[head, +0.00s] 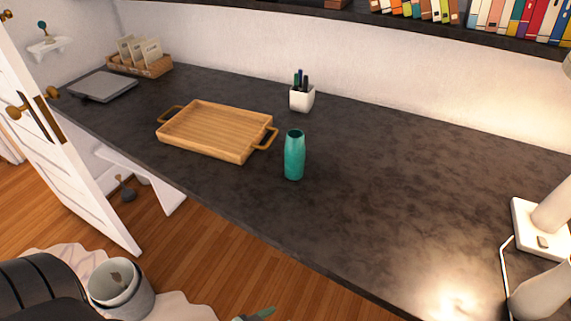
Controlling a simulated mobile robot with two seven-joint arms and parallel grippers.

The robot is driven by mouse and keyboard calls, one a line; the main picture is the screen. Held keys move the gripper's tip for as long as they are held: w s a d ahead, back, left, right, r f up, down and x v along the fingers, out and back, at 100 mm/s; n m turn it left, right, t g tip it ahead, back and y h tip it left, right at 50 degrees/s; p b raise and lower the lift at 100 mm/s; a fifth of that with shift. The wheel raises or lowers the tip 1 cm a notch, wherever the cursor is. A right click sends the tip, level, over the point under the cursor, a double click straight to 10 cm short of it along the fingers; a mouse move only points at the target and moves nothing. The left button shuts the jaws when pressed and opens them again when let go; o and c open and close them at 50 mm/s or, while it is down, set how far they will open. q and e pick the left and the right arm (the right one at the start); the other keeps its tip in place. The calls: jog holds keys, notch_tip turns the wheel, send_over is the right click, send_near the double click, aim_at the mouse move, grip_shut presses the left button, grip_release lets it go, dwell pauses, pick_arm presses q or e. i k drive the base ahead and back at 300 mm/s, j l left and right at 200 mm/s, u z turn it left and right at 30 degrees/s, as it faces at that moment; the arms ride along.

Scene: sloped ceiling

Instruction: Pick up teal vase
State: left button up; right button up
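The teal vase (294,157) stands upright on the dark desk top (400,190), near the desk's middle and a little back from its front edge. Its open top faces up and nothing covers it. It is just right of the wooden tray's right handle, with a small gap between them. Neither of my grippers can be made out in the head view.
A wooden tray (218,130) is left of the vase. A white pen cup (302,98) stands behind it. A laptop (102,87) and a basket (140,66) are at the far left. A white lamp base (540,232) is at right. Desk between vase and lamp is clear.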

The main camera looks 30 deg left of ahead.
aim_at(294, 149)
jog(key=k+j+u, duration=0.2)
jog(key=u, duration=0.65)
